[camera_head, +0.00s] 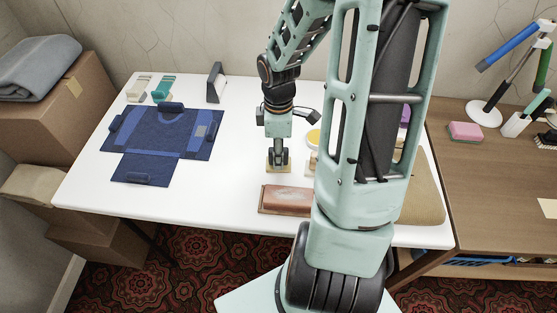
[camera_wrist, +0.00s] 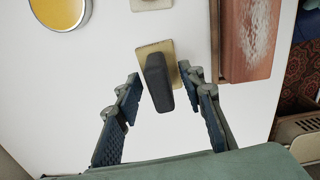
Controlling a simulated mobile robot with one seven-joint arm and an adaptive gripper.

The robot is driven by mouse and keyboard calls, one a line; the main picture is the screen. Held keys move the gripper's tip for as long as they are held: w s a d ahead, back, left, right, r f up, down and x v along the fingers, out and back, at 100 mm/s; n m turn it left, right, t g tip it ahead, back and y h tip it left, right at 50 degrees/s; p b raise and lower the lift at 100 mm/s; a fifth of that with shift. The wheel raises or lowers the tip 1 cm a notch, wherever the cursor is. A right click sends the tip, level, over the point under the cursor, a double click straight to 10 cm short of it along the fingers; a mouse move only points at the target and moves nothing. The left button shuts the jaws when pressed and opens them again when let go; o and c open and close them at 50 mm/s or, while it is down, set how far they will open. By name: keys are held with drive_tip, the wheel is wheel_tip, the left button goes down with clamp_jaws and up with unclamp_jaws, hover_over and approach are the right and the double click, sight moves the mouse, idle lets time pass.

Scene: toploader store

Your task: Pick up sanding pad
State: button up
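What looks like the sanding pad is a tan block with a dark grey handle (camera_wrist: 158,80); it stands on the white table. In the head view its tan base (camera_head: 270,167) shows just below my gripper (camera_head: 278,159), which points straight down. In the wrist view my gripper (camera_wrist: 160,88) is open. One finger is on each side of the handle, with a gap on both sides. I cannot tell the exact height of the fingertips above the base.
A reddish block on a wooden board (camera_wrist: 248,35) lies close beside the pad. A round yellow dish (camera_wrist: 58,10) and another tan piece (camera_wrist: 150,4) are nearby.

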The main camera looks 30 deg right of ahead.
drive_tip(key=shift+f, duration=0.35)
drive_tip(key=shift+c, duration=0.6)
clamp_jaws()
drive_tip(key=shift+r, duration=0.2)
